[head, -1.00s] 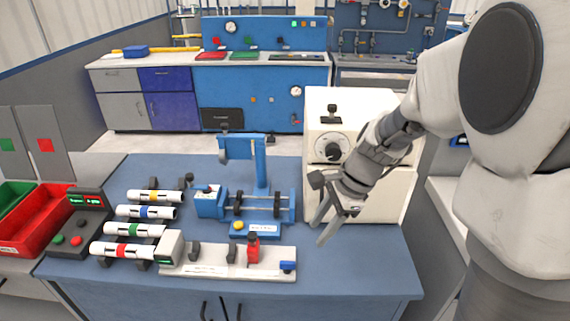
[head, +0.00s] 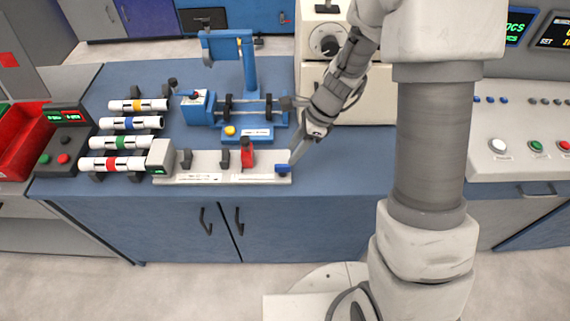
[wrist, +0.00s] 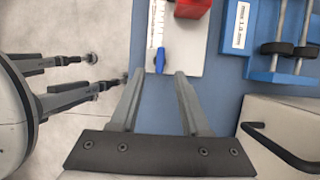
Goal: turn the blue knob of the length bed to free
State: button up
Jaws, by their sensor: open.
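The length bed (head: 210,174) is a pale plate along the front edge of the blue bench. Its blue knob (head: 283,168) is at the right end, with its lever lying along the bed. In the wrist view the knob (wrist: 159,60) shows just beyond the gap between my fingertips. My gripper (head: 296,158) is open and empty, pointing down by the bed's right end; its two fingers are apart in the wrist view (wrist: 160,76). Whether a finger touches the knob is unclear. A red clamp (head: 247,155) stands on the bed left of the knob.
A blue fixture with rods (head: 250,110) stands behind the bed, with a yellow button (head: 230,131) in front of it. Several banded white pipes (head: 130,123) lie on racks at left. A white machine with a dial (head: 325,40) stands behind my arm. Bare bench lies right of the bed.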

aim_at(284, 165)
jog(key=b+x, duration=0.1)
jog(key=x, duration=0.5)
jog(key=shift+a+f, duration=0.1)
jog(key=shift+f, duration=0.1)
jog(key=shift+c, duration=0.2)
grip_shut()
